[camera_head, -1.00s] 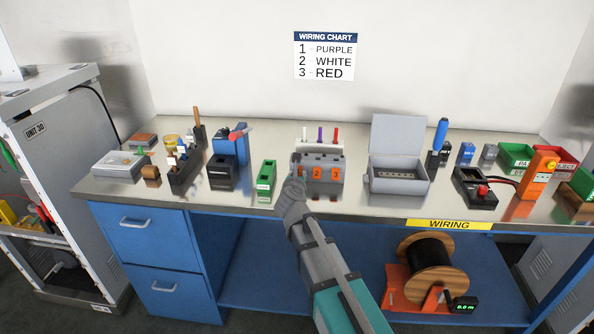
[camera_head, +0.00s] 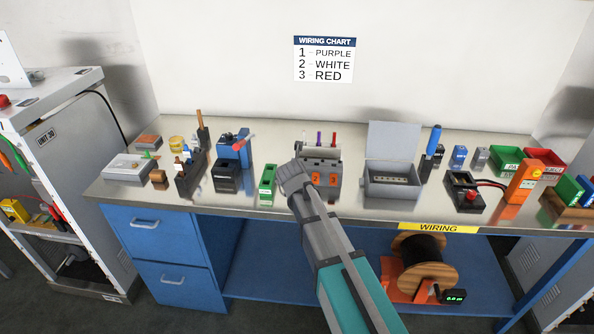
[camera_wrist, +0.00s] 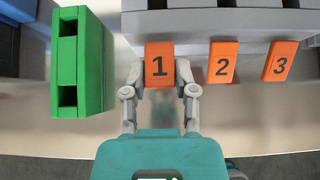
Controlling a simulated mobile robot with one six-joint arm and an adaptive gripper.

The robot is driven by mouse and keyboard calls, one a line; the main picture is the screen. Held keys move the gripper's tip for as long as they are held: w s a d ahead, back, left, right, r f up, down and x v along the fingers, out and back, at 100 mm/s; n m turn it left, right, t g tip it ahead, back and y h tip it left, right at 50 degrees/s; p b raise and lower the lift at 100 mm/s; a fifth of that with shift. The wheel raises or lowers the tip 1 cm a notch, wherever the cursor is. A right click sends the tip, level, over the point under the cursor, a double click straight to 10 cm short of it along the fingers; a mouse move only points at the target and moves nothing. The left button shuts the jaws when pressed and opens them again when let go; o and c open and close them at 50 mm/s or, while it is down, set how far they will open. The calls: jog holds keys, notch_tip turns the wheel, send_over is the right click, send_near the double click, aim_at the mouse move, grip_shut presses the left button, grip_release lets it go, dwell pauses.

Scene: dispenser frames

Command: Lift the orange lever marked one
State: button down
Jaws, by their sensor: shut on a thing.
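The grey terminal block (camera_head: 322,158) stands near the front of the metal bench, with white, purple and red wire ends rising behind it. In the wrist view, the orange lever marked 1 (camera_wrist: 160,66) is at the left of its front face. My gripper (camera_wrist: 160,93) is shut on this lever, one finger on each side. Lever 2 (camera_wrist: 222,62) and lever 3 (camera_wrist: 281,61) are to its right, clear of the fingers. In the head view, my gripper (camera_head: 297,170) covers lever 1, while levers 2 and 3 show beside it.
A green block (camera_head: 268,181) with two slots stands close to the left of my gripper. A grey open-lidded box (camera_head: 393,183) is to the right of the terminal block. A wiring chart (camera_head: 324,59) hangs on the wall. Bare bench lies in front of the block.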

jog(key=shift+w+r+g+p, duration=0.1)
jog(key=shift+r+g+p, duration=0.35)
jog(key=shift+g+p, duration=0.8)
jog(key=shift+c, duration=2)
grip_release()
jog(key=shift+f, duration=0.25)
jog(key=shift+f+t+b, duration=0.3)
jog(key=shift+t+b, duration=0.35)
jog(key=shift+b, duration=0.5)
jog(key=t+b, duration=0.1)
jog(key=b, duration=0.1)
jog(key=t+b, duration=0.1)
jog(key=b, duration=0.1)
jog(key=shift+s+f+t, duration=0.2)
jog(key=shift+f+t, duration=0.1)
jog(key=shift+f, duration=0.1)
jog(key=t+b, duration=0.1)
jog(key=b, duration=0.1)
jog(key=t+b, duration=0.1)
jog(key=b, duration=0.1)
jog(key=shift+f+t+b, duration=0.35)
jog(key=shift+f+t, duration=0.05)
